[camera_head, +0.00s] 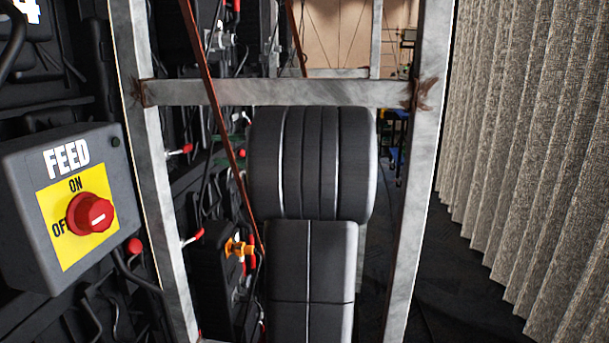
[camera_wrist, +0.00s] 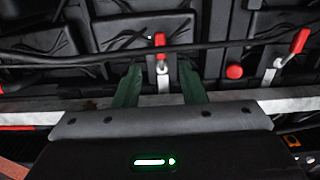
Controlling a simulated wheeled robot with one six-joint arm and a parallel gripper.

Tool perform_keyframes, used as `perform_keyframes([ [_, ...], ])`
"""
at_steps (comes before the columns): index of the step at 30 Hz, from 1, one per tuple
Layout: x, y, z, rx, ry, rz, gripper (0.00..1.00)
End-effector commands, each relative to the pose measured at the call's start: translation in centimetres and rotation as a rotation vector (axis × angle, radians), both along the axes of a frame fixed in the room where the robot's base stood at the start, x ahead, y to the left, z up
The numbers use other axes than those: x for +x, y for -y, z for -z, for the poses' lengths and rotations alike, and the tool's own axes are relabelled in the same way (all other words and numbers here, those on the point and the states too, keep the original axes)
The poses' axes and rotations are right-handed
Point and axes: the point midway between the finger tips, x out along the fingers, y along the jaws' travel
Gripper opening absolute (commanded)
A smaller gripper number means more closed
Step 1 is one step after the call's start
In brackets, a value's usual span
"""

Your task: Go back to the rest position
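My gripper (camera_wrist: 160,82) shows in the wrist view with two dark green fingers spread apart. Nothing is held between them. Beyond the gap is a lever with a red grip (camera_wrist: 160,40) on the dark panel wall (camera_wrist: 110,35); the fingers appear apart from it.
A grey metal frame (camera_head: 280,93) with uprights surrounds my arm in the head view. A FEED box (camera_head: 40,190) with a red knob (camera_head: 90,213) is at the left. A pleated curtain (camera_head: 530,150) hangs at the right, with dark open floor (camera_head: 440,290) beside it.

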Motion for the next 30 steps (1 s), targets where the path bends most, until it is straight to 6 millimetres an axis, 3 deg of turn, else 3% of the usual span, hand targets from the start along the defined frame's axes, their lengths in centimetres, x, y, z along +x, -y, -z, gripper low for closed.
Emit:
perform_keyframes([
  [16,1.3,-10.1,0.1,0.001,-0.001,-0.003,0.37],
  [22,1.3,-9.6,0.5,0.023,-0.174,0.001,0.37],
  [30,1.2,-9.6,1.1,0.034,-0.244,0.001,0.37],
])
